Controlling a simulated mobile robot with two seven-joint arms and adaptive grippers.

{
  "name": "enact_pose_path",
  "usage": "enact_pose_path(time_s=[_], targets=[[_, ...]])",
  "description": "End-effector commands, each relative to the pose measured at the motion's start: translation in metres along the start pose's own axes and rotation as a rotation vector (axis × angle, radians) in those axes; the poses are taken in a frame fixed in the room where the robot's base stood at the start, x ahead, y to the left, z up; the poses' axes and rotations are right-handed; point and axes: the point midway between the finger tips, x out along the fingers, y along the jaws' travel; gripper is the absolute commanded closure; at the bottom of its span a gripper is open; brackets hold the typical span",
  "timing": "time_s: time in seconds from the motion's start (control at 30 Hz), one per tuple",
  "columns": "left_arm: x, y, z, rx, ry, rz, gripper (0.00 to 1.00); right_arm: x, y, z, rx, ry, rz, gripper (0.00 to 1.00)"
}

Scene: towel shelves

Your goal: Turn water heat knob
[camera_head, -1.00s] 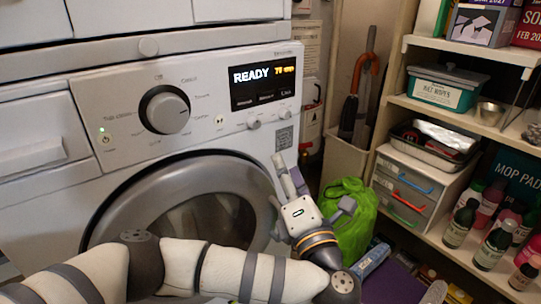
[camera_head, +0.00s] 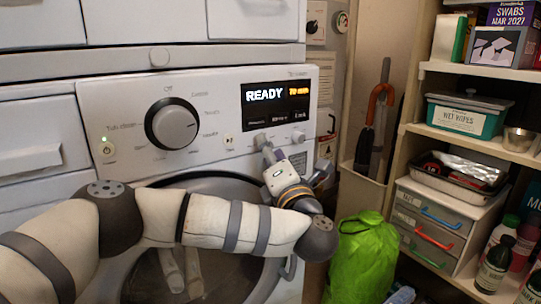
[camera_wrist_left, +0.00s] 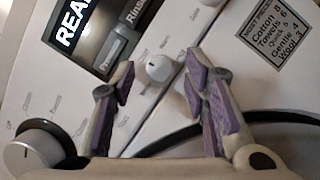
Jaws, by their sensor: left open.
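The front panel of the white washing machine carries a large round dial (camera_head: 172,124) and two small white knobs under the lit display. The left small knob (camera_head: 260,140) is just above my left gripper (camera_head: 270,154); the right small knob (camera_head: 298,136) is clear of it. In the left wrist view, the open purple-padded fingers (camera_wrist_left: 165,95) stand on either side of a small white knob (camera_wrist_left: 159,68), apart from it. No label naming the water heat knob is readable. My right gripper is out of view.
The display (camera_head: 276,101) reads READY. The round door (camera_head: 215,250) is below, partly behind my left arm. A green bag (camera_head: 362,258) stands on the right. Shelves with a wet-wipes box (camera_head: 466,117) and a drawer unit (camera_head: 440,225) stand farther right.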

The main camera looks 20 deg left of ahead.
Motion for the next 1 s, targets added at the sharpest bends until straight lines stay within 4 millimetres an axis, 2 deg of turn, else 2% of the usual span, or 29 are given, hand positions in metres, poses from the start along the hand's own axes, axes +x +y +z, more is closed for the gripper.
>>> enact_pose_path(time_s=[0.13, 0.3, 0.33, 0.67, 1.0], targets=[[0.0, 0.0, 0.0, 0.0, 0.0, 0.0, 0.59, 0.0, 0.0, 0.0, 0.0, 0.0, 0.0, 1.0], [0.0, 0.0, 0.0, 0.0, 0.0, 0.0, 0.97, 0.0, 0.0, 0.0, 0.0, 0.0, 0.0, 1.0], [0.0, 0.0, 0.0, 0.0, 0.0, 0.0, 1.0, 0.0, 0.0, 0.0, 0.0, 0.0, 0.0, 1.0], [0.0, 0.003, 0.001, 0.026, -0.002, -0.008, 1.0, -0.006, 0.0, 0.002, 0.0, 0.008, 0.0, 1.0], [0.001, 0.011, 0.005, 0.233, -0.012, -0.077, 1.0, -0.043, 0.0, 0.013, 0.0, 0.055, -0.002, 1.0]])
